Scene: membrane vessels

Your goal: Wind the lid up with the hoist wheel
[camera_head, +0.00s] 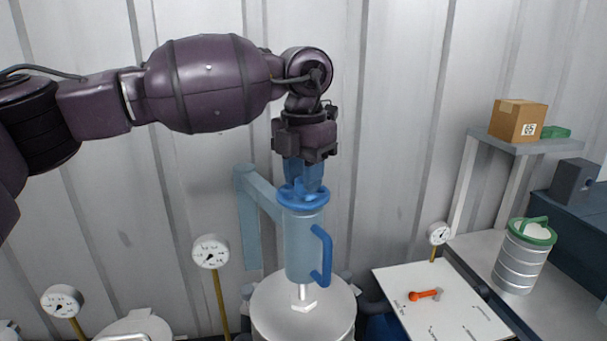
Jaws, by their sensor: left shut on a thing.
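The blue hoist wheel (291,198) sits level on top of a pale blue upright cylinder (300,245) with a blue side handle (323,258). My left gripper (304,187) points straight down from above and is shut on the wheel, hiding its middle. A thin rod runs from the cylinder down to a white fitting on the round pale lid (270,308) of the vessel. Whether the lid touches its seat is out of view below. My right gripper is not in view.
A pale blue bracket (250,215) stands behind the cylinder. Dial gauges (211,251) flank the vessel. At right are a white board (398,283) with an orange-handled tool (424,295), a green-topped canister (520,262) and a shelf with a cardboard box (518,121).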

